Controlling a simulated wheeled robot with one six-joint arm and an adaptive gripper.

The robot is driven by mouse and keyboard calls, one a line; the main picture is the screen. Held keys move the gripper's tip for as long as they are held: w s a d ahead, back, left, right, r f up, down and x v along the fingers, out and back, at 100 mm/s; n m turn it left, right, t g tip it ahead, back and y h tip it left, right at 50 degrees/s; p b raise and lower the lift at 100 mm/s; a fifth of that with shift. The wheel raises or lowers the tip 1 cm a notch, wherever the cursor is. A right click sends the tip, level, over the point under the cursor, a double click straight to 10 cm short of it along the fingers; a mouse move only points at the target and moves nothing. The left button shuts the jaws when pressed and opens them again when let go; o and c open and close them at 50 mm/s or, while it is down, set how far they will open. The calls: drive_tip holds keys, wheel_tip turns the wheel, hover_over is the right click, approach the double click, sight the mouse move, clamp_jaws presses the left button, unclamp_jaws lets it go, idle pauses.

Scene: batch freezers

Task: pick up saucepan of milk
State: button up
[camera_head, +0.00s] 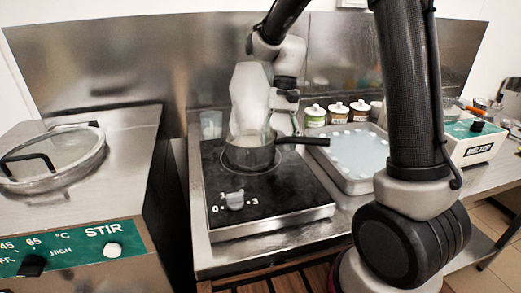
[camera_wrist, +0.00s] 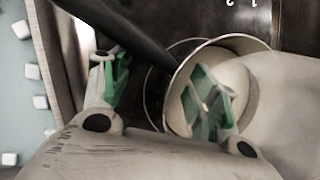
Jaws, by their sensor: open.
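The saucepan (camera_head: 250,155) is dark with a long black handle (camera_head: 316,141) pointing right, and stands upright on a black hot plate (camera_head: 225,178). In the wrist view, pale milk (camera_wrist: 232,78) shows inside the saucepan rim. My gripper (camera_head: 283,118) is above the pan's right side, near the root of the handle. In the wrist view, my gripper (camera_wrist: 160,90) is open, its green-padded fingers spread. One finger overlaps the pan opening, and the other is left of the handle (camera_wrist: 135,35). Contact cannot be told. A pale shape (camera_head: 249,95) above the pan hides part of it.
A tray (camera_head: 352,180) with small white blocks lies right of the hot plate. Small lidded jars (camera_head: 337,112) stand behind it. A machine labelled MELTER (camera_head: 475,145) is at the right. A machine with a clear lid (camera_head: 50,160) is at the left. A metal backsplash stands behind.

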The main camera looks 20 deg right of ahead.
clamp_jaws()
drive_tip(key=shift+r, duration=0.1)
